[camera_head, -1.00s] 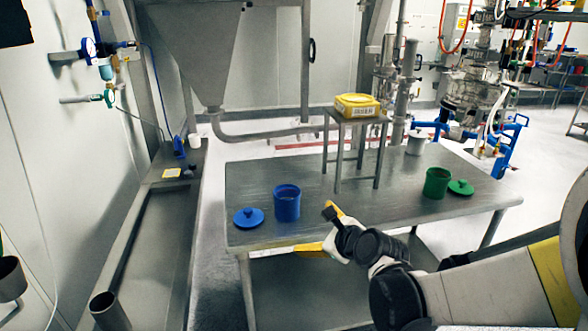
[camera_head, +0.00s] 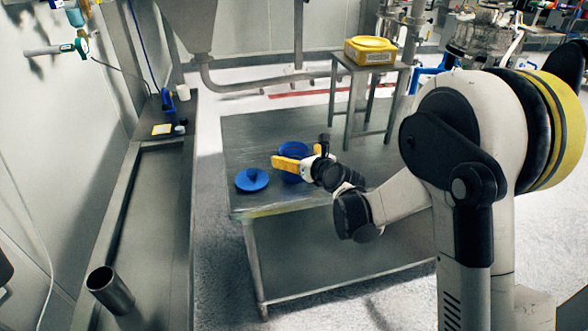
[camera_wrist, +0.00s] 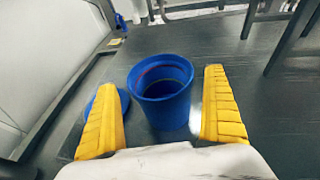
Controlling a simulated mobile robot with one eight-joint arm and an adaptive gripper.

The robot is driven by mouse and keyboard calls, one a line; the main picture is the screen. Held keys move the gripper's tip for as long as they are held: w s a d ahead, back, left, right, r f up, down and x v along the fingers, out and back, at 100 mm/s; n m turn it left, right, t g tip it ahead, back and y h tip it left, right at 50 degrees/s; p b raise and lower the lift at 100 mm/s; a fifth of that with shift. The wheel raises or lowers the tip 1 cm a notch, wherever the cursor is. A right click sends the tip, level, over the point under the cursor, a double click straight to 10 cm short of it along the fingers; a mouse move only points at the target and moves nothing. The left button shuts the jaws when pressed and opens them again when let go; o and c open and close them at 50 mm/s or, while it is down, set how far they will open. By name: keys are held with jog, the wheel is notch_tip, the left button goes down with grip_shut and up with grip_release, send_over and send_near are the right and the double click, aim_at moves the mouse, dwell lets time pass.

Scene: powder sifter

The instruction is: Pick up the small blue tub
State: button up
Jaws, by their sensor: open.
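The small blue tub (camera_wrist: 162,100) stands upright and open on the metal table. In the wrist view it sits between and a little beyond the yellow fingers of my gripper (camera_wrist: 164,115), with a gap on each side. My gripper is open and empty. In the head view my gripper (camera_head: 303,160) partly covers the tub (camera_head: 294,150). The tub's blue lid (camera_head: 252,180) lies on the table to its left; in the wrist view the lid is partly hidden behind the left finger.
A small metal stand (camera_head: 371,65) carries a yellow container (camera_head: 370,50) behind the tub. A steel bench (camera_head: 165,215) with a metal cup (camera_head: 110,290) runs along the left. The table (camera_head: 250,135) is bare behind the tub. My arm blocks the right side.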

aim_at(296, 151)
jog(key=x, duration=0.2)
jog(key=shift+w+a+f, duration=0.1)
jog(key=shift+w, duration=0.1)
jog(key=shift+c, duration=0.3)
jog(key=c, duration=1.1)
